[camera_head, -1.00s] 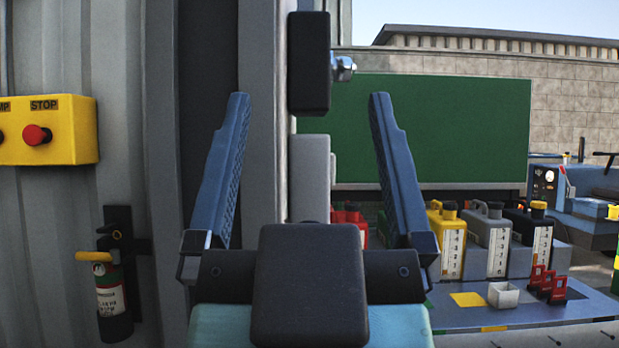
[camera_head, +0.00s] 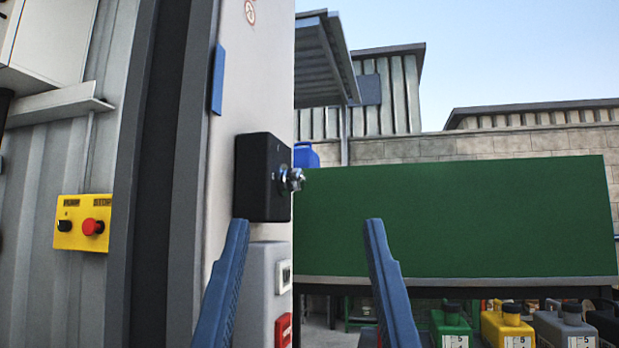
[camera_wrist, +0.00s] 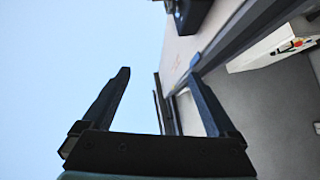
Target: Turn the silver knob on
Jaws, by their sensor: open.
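The silver knob (camera_head: 291,179) sticks out from the right face of a black box (camera_head: 263,178) fixed to a light panel, right of centre-left in the head view. My gripper (camera_head: 306,235) is open and empty, its two blue fingers pointing up below the knob in the picture. The fingers are apart from the knob. In the wrist view my gripper (camera_wrist: 158,85) is open with sky between the fingers. The black box (camera_wrist: 192,14) shows at the top edge there; I cannot clearly make out the knob on it.
A yellow box (camera_head: 82,222) with a black knob and a red button is on the corrugated wall at left. A grey box (camera_head: 262,275) and a red part sit below the black box. A green board (camera_head: 460,215) stands behind, with several canisters (camera_head: 508,325) below it.

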